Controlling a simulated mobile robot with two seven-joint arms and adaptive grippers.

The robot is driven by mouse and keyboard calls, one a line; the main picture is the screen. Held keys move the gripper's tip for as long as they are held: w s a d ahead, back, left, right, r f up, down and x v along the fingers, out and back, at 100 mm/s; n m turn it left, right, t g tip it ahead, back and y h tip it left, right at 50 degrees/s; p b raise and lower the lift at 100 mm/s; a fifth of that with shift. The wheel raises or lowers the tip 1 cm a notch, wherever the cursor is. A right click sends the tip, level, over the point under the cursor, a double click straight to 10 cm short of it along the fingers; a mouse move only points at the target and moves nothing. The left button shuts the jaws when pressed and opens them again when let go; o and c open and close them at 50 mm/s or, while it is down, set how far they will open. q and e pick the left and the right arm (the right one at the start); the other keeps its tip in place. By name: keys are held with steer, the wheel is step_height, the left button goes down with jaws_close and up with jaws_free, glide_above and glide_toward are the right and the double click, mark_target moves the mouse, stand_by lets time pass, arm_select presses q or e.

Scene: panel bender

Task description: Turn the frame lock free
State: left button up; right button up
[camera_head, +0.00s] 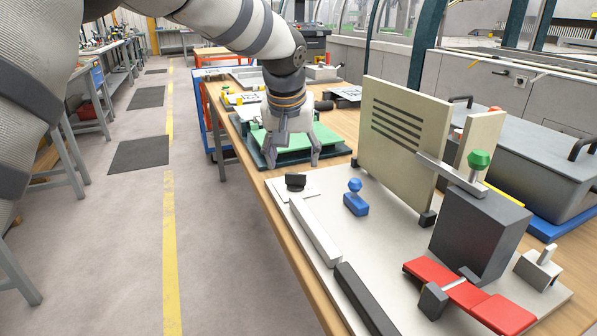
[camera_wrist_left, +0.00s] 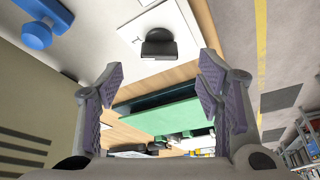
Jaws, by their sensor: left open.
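My left gripper (camera_head: 292,157) hangs open and empty over the near end of the green tray area, just behind the bender's pale base plate (camera_head: 327,190). I cannot tell for sure which part is the frame lock. A black knob-like piece (camera_head: 295,182) stands on the plate's back left corner, close to the gripper. It also shows in the left wrist view (camera_wrist_left: 159,44), beyond the open fingers (camera_wrist_left: 163,80) and apart from them. A blue knob (camera_head: 355,195) stands right of it. A green knob (camera_head: 479,160) tops a metal arm by the upright beige panel (camera_head: 403,135). My right gripper is not in view.
A green block in a dark tray (camera_head: 330,139) lies behind the plate. A grey block (camera_head: 478,232) and red clamp bar (camera_head: 470,297) stand at front right. A grey lidded box (camera_head: 540,165) is behind them. The aisle floor (camera_head: 120,215) at left is clear.

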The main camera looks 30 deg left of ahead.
mark_target(295, 175)
arm_select(q)
steer(key=x, duration=0.6)
steer(key=shift+f, duration=0.15)
steer(key=shift+w, duration=0.1)
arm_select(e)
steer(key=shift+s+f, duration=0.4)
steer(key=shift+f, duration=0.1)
arm_select(q)
steer(key=c, duration=1.2)
steer(key=shift+o, duration=0.2)
